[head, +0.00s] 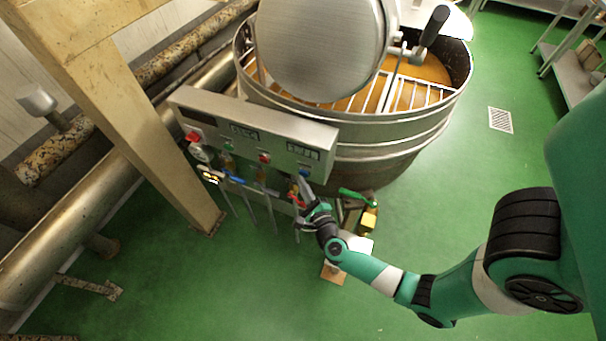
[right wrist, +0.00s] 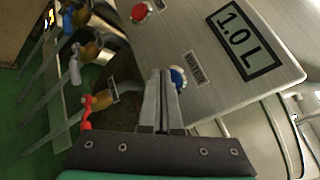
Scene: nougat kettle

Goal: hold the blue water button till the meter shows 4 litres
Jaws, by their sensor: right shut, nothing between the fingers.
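The blue water button (right wrist: 178,76) sits on the steel control panel (right wrist: 215,95), beside a label that seems to read WATER. The meter (right wrist: 243,38) on the same panel shows 1.0 L; in the head view its display (head: 303,150) is too small to read. My right gripper (right wrist: 162,73) is shut and empty, its fingertips at the left edge of the button and partly covering it. I cannot tell whether they touch or press it. In the head view the right gripper (head: 301,184) is at the panel's lower right corner. My left gripper is not in view.
A red button (right wrist: 142,12) lies left of the meter. Pipes with a red-handled valve (right wrist: 87,111) and a blue-handled valve (head: 233,180) hang below the panel. The large kettle (head: 385,130) stands behind it. A beige post (head: 135,120) is at left. Green floor is open in front.

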